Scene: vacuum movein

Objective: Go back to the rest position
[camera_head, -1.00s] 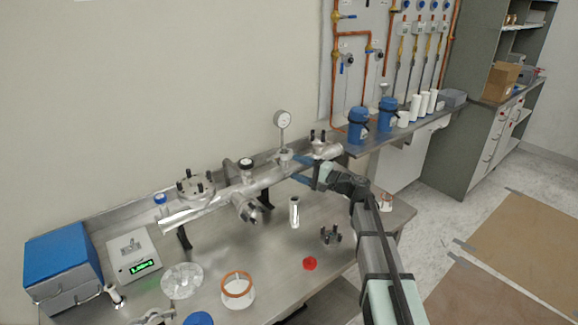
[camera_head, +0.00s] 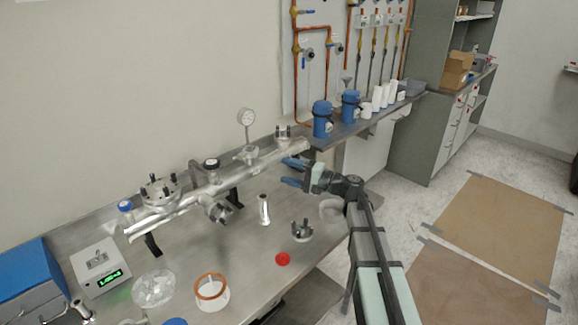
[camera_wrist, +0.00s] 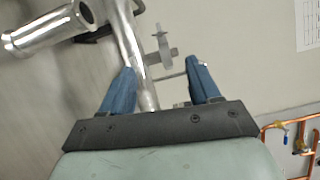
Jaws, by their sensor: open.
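My gripper (camera_head: 291,172) is open, with its two blue fingers near the right end of the silver vacuum manifold (camera_head: 195,190). In the wrist view the gripper (camera_wrist: 160,88) shows its fingers spread apart with nothing held between them. The manifold's pipe (camera_wrist: 135,50) passes behind the fingers there, and I cannot tell how near it is. My arm reaches in from the lower right over the bench's right end.
The steel bench (camera_head: 185,255) bears a small upright metal tube (camera_head: 264,210), a flange with dark bolts (camera_head: 301,231), a red cap (camera_head: 283,259), a copper-rimmed ring (camera_head: 211,288) and a readout box (camera_head: 100,268).

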